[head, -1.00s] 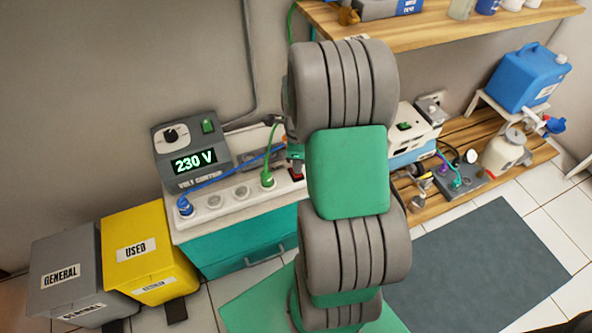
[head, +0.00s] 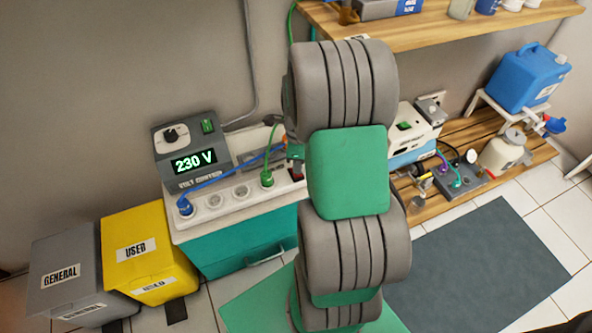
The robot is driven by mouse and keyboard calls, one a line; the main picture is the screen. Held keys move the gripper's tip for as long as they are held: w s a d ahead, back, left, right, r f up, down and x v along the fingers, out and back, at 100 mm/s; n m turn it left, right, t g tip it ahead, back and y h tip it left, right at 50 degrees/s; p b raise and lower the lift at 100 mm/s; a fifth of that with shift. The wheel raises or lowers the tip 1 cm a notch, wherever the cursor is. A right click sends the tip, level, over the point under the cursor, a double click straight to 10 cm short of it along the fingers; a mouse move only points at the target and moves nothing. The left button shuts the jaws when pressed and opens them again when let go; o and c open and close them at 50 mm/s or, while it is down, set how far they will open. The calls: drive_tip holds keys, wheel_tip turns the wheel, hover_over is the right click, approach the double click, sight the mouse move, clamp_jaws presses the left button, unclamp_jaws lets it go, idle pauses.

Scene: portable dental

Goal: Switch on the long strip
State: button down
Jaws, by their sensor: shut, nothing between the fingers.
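The long strip (head: 228,197) is a white power strip with several round sockets, lying along the front of the teal cabinet's top. A blue plug (head: 185,206) sits in its left end and a green plug (head: 267,179) sits towards its right. A dark red switch (head: 297,173) shows at its right end, partly hidden by my arm; I cannot tell whether it is lit. Only a small part of my gripper (head: 296,163) shows at the arm's left edge, just above the switch. It is shut and empty. Whether it touches the switch is hidden.
A volt control box (head: 190,150) reading 230 V stands behind the strip. Yellow (head: 150,240) and grey (head: 68,260) bins stand at left. A wooden shelf (head: 440,40) is above right. A low wooden bench (head: 480,190) with equipment stands at right.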

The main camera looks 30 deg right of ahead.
drive_tip(key=shift+f+b, duration=0.6)
drive_tip(key=shift+f, duration=0.4)
idle(0.3)
wheel_tip(320, 180, up, 7)
drive_tip(key=p, duration=0.6)
drive_tip(key=shift+r, duration=0.1)
